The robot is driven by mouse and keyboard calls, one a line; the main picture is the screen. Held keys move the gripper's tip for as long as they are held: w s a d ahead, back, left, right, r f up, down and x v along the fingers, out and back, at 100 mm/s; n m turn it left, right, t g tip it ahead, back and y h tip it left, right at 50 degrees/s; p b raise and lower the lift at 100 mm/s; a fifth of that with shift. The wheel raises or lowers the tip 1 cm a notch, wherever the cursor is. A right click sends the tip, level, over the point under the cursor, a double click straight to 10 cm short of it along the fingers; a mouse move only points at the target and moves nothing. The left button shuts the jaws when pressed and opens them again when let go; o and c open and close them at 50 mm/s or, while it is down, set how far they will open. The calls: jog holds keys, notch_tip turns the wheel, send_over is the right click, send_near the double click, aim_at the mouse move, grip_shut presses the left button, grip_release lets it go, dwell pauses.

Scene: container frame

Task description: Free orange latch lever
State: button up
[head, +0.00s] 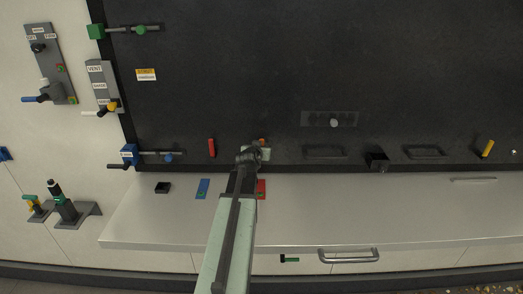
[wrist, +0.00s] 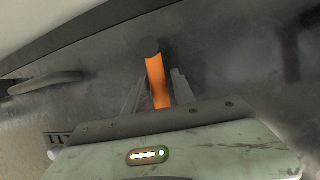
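The orange latch lever (wrist: 157,80) stands out from a dark round pivot on the dark panel in the wrist view. Its lower end reaches down between the two fingers of my gripper (wrist: 159,88). The fingers are apart, one on each side of the lever, with a visible gap on both sides. In the head view my gripper (head: 252,155) is at the lower part of the dark panel and hides most of the lever; only a small orange piece (head: 262,142) shows above it.
A red lever (head: 211,147) is left of my gripper and a yellow lever (head: 487,148) is far right. Recessed handles (head: 324,153) and a black block (head: 377,160) are to the right. A metal ledge (head: 400,205) runs below, bearing a blue plate (head: 203,188) and a red plate (head: 261,189).

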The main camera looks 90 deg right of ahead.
jog(key=shift+a, duration=0.1)
jog(key=p+v, duration=0.3)
jog(key=v, duration=0.4)
jog(key=shift+a+r, duration=0.1)
jog(key=shift+a, duration=0.2)
